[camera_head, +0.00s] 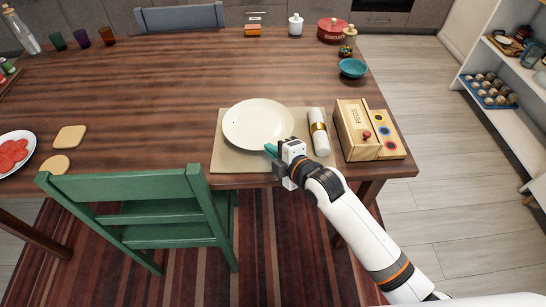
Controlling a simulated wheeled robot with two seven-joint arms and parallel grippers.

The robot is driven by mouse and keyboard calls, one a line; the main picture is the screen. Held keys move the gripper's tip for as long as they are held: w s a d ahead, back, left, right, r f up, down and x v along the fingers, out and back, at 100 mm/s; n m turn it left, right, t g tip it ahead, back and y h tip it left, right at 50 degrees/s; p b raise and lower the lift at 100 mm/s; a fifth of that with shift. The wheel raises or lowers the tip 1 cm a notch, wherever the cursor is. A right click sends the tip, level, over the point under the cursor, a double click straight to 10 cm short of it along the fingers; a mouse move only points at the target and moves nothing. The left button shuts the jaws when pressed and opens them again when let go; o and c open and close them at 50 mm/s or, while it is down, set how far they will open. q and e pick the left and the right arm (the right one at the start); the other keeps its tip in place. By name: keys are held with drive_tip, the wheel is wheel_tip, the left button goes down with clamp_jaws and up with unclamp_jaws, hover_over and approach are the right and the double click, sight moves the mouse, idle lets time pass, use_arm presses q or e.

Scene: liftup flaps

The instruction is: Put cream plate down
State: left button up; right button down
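The cream plate (256,122) is round and lies over the beige placemat (228,162) near the front edge of the wooden table. It looks level, but I cannot tell whether it rests fully on the mat. My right gripper (272,151) is at the plate's front right rim, with its teal fingertips overlapping the rim in the picture. The view does not show whether the fingers are closed on the rim or apart. My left gripper is not in view.
A rolled napkin (318,132) lies right of the plate, beside a wooden box (357,130). A green chair (140,212) stands at the front left. A white plate with red slices (14,151) and coasters (70,136) are further left. The table's middle is clear.

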drive_tip(key=shift+f, duration=1.65)
drive_tip(key=shift+f, duration=0.1)
drive_tip(key=c, duration=2)
unclamp_jaws()
drive_tip(key=shift+f, duration=0.1)
drive_tip(key=shift+o, duration=0.3)
drive_tip(key=v, duration=1.2)
